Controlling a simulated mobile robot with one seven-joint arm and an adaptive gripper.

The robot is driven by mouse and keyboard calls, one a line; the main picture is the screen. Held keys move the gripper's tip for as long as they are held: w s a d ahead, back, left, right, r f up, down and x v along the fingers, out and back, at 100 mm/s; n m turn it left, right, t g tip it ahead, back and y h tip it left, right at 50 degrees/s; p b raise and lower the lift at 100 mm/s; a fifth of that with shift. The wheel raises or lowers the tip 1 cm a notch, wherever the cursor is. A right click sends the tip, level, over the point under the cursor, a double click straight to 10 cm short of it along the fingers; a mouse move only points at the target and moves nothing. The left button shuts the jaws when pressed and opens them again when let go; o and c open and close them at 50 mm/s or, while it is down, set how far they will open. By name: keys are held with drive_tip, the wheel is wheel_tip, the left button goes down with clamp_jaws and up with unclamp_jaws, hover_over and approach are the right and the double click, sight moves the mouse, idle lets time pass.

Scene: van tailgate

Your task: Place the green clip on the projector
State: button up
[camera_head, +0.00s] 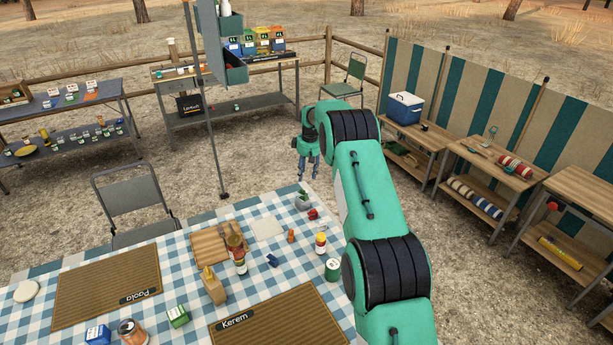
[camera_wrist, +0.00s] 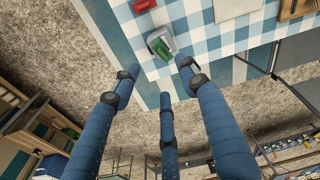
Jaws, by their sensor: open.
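A small green piece, which looks like the green clip (camera_wrist: 158,48), sits on or against a small rounded grey object, which looks like the projector (camera_wrist: 168,38). Whether it rests fully on top I cannot tell. In the head view the grey object (camera_head: 303,204) stands near the table's far right corner, with green (camera_head: 303,194) showing on its upper side. My gripper (camera_head: 308,176) is open and points down just beyond that corner. In the wrist view its spread fingers (camera_wrist: 160,78) are beside the grey object, with nothing between them.
A red piece (camera_head: 313,214) lies close to the grey object; orange (camera_head: 291,235) and blue (camera_head: 272,260) pieces lie nearer. Bottles, a green can (camera_head: 332,268), a wooden board (camera_head: 210,246) and placemats crowd the checked table (camera_head: 185,262). A folding chair (camera_head: 130,200) stands at its far side.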

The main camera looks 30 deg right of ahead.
drive_tip(key=shift+r, duration=0.1)
drive_tip(key=s+a+r, duration=0.5)
drive_tip(key=r, duration=0.4)
drive_tip(key=s+a+r+m+t, duration=0.1)
drive_tip(key=s+a+r, duration=0.35)
drive_tip(key=r, duration=0.45)
drive_tip(key=s+a+r, duration=0.5)
drive_tip(key=r, duration=0.4)
drive_tip(key=s+a+r+m+t, duration=0.1)
drive_tip(key=s+a+r, duration=0.35)
drive_tip(key=s, duration=0.45)
drive_tip(key=s+a+r, duration=0.4)
drive_tip(key=s+r, duration=0.2)
drive_tip(key=s, duration=0.3)
drive_tip(key=s+a+f, duration=0.1)
drive_tip(key=s+a, duration=0.1)
drive_tip(key=s, duration=0.8)
drive_tip(key=s+a+f+m+t, duration=0.1)
drive_tip(key=s+a+f, duration=0.1)
drive_tip(key=s, duration=0.8)
drive_tip(key=s+a+f+m+t, duration=0.1)
drive_tip(key=s+a, duration=0.3)
drive_tip(key=s, duration=0.7)
drive_tip(key=shift+f, duration=0.4)
